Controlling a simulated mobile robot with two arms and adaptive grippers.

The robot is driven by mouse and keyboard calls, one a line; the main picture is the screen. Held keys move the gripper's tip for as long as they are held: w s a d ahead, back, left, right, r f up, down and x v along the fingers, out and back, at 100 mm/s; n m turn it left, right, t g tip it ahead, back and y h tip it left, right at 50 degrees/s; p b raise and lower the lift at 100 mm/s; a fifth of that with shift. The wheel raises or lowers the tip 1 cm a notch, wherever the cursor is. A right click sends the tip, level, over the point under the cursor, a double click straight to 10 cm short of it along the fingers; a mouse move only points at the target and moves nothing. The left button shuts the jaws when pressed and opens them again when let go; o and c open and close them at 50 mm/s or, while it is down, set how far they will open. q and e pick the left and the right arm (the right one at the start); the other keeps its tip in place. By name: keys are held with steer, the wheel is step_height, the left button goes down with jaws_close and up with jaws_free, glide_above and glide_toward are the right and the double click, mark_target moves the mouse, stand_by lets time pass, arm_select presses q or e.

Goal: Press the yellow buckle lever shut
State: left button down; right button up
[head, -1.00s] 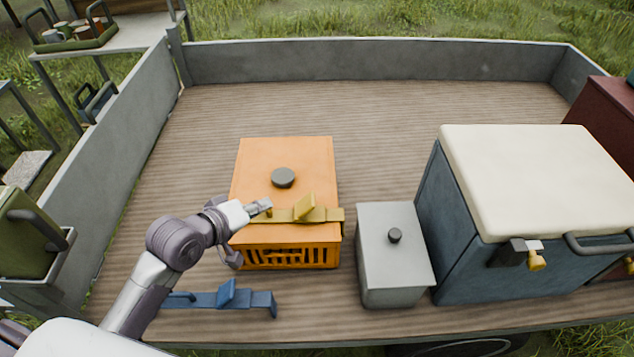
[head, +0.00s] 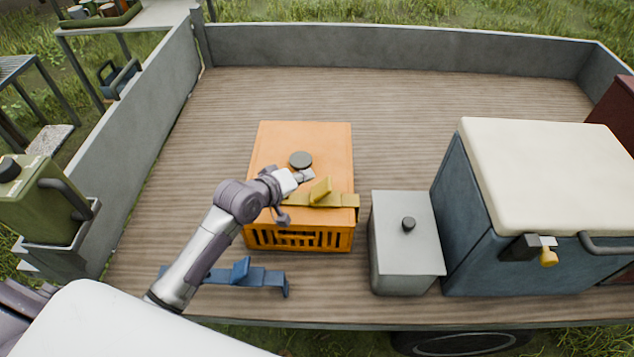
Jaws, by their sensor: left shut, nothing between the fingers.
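The orange crate (head: 275,150) stands on the truck bed with a lid and a dark round knob (head: 301,160) on top. A yellow strap (head: 335,201) runs across its front part. The yellow buckle lever (head: 320,189) stands up at a slant from the strap. My left gripper (head: 306,176) is shut and empty, over the lid just behind and left of the lever, close to the knob. I cannot tell whether it touches the lever. My right gripper is not in view.
A blue strap with a lever (head: 245,275) lies on the bed in front of the crate. A grey box (head: 405,255) and a large blue cooler with a cream lid (head: 550,175) stand to the right. The bed behind the crate is clear.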

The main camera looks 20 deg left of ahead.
mark_target(326, 180)
arm_select(q)
steer(key=d+f, duration=0.2)
steer(key=shift+w+d+f, duration=0.1)
steer(key=shift+w+d, duration=0.2)
steer(key=shift+w, duration=0.05)
steer(key=shift+d+f, duration=0.15)
steer(key=shift+f, duration=0.05)
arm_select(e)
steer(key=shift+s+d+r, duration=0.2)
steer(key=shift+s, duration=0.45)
arm_select(q)
steer(key=shift+p, duration=0.3)
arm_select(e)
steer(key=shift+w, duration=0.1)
